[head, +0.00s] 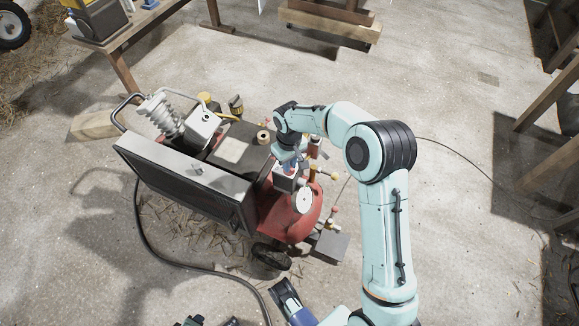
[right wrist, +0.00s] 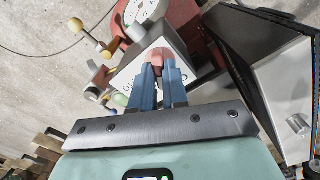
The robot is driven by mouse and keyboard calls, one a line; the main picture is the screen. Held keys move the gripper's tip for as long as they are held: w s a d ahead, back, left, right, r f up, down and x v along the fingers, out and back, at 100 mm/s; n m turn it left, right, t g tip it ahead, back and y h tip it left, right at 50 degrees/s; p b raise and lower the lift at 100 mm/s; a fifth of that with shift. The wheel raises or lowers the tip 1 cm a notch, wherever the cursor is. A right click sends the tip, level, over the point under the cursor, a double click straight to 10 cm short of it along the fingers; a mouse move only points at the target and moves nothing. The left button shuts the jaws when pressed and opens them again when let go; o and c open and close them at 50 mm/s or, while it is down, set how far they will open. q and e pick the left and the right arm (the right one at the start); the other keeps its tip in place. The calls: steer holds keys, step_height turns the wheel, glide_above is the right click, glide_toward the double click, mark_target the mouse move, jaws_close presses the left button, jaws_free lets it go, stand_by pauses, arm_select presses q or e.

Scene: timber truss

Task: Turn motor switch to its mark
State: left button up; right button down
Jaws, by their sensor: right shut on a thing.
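The motor switch is a pale grey box (head: 285,180) at the front end of the red compressor (head: 282,219), with a reddish knob (right wrist: 158,56) on its face. My right gripper (head: 287,162) reaches down onto the switch. In the right wrist view its two blue fingers (right wrist: 159,70) are shut on the knob. Dark lettering shows on the box face (right wrist: 124,84) beside the fingers, but they partly cover it. I cannot make out the mark or the knob's exact angle.
A white round gauge (head: 304,200) sits close beside the switch. Brass fittings with a yellow knob (head: 335,175) stick out to the right. A black hose (head: 190,265) runs over the concrete floor. A wooden bench (head: 115,38) stands at the upper left. Floor right of my arm is mostly clear.

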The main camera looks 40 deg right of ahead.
steer(key=shift+n+p, duration=0.6)
steer(key=shift+n, duration=0.6)
steer(key=n+p, duration=0.1)
steer(key=n, duration=0.2)
steer(key=c, duration=0.8)
jaws_free()
steer(key=shift+r, duration=0.1)
steer(key=shift+r+p, duration=2.25)
steer(key=shift+r, duration=0.7)
steer(key=shift+f, duration=0.1)
